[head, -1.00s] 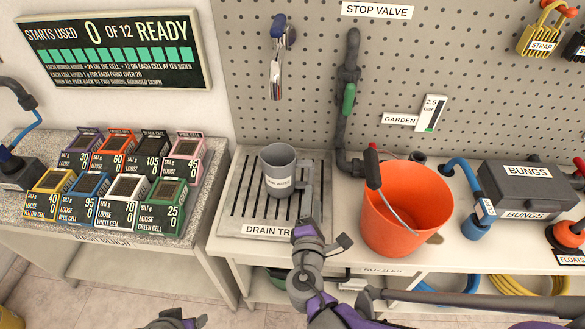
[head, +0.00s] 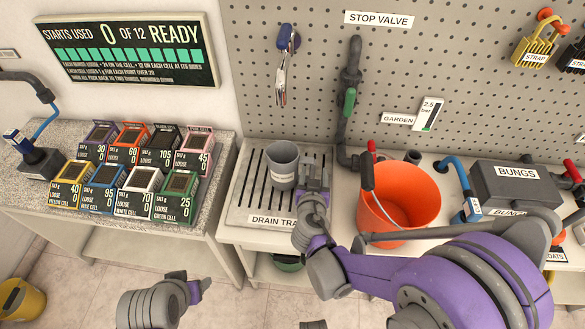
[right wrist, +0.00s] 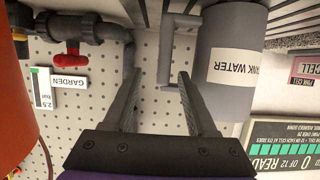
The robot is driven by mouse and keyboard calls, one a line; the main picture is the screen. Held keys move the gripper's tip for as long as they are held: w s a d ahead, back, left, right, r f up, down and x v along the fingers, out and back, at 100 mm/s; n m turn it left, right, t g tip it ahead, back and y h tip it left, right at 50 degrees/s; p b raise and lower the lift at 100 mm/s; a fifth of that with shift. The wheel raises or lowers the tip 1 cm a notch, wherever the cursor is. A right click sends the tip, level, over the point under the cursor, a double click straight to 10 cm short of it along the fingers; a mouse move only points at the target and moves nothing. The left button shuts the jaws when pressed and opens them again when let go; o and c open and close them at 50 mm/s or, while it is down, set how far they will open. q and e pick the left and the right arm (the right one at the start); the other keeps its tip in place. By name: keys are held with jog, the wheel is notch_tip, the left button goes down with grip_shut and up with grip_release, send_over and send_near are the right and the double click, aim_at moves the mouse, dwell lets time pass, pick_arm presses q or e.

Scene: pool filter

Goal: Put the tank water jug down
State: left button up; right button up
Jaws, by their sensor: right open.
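The grey tank water jug (head: 284,168) stands upright on the slotted drain tray (head: 240,205), handle toward the right. My right gripper (head: 316,172) is open, just right of the jug at its handle. In the right wrist view the jug (right wrist: 236,45), with its label upside down, is at the upper right. Its handle bar (right wrist: 165,60) shows between the two open fingers of the gripper (right wrist: 156,80); I cannot tell if they touch it. My left gripper (head: 198,289) is low in the head view, away from the jug; its jaws are unclear.
An orange bucket (head: 415,200) stands right of the tray, close to my right arm. The stop valve pipe (head: 351,100) rises behind. Several coloured cells (head: 125,175) fill the left bench. A bungs box (head: 515,185) sits at the right.

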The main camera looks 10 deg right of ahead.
jog(key=x, duration=0.7)
jog(key=shift+w+a+f, duration=0.15)
jog(key=shift+w+a, duration=0.05)
jog(key=shift+a, duration=0.05)
grip_shut()
dwell(1.1)
